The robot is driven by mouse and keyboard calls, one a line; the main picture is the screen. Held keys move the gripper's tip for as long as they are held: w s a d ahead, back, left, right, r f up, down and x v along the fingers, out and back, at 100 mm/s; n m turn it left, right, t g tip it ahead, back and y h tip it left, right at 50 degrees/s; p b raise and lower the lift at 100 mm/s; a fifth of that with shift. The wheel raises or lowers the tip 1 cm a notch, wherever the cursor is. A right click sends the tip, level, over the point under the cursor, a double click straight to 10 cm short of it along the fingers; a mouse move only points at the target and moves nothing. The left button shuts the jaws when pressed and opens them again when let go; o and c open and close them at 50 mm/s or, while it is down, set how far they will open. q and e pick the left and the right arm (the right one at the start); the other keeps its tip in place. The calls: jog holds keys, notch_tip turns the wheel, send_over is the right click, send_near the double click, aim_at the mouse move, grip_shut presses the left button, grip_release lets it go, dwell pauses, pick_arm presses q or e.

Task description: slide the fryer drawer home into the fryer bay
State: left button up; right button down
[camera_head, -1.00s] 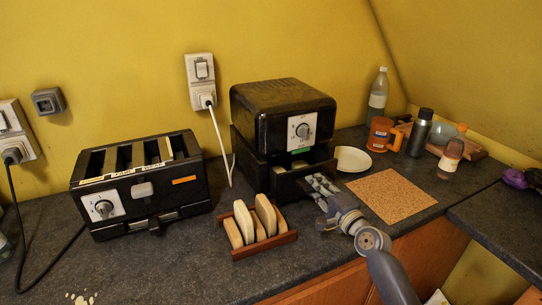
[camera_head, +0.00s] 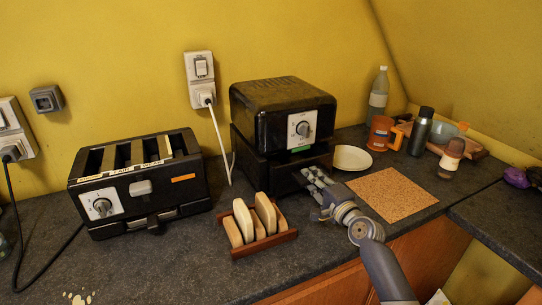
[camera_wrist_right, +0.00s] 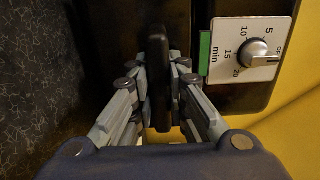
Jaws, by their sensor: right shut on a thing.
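The black air fryer (camera_head: 268,105) stands on the counter, with its dial on the front panel (camera_head: 302,130). Its black fryer drawer (camera_head: 283,175) sits in the bay below. No open inside shows now; whether its front is fully flush I cannot tell. My right gripper (camera_head: 316,181) is in front of the drawer, shut on its handle. In the right wrist view the dark upright handle (camera_wrist_right: 158,80) is between the finger pads, with the dial panel (camera_wrist_right: 250,50) beside it. My left gripper is not in view.
A wooden rack with bread slices (camera_head: 266,246) stands just left of my right gripper. A black toaster (camera_head: 135,185) is further left. The front-left counter is mostly clear.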

jog(key=shift+b+x, duration=0.55)
jog(key=shift+x, duration=0.6)
jog(key=c, duration=1.5)
grip_release()
jog(key=shift+f, duration=0.2)
jog(key=shift+r, duration=0.15)
jog(key=shift+s, duration=0.1)
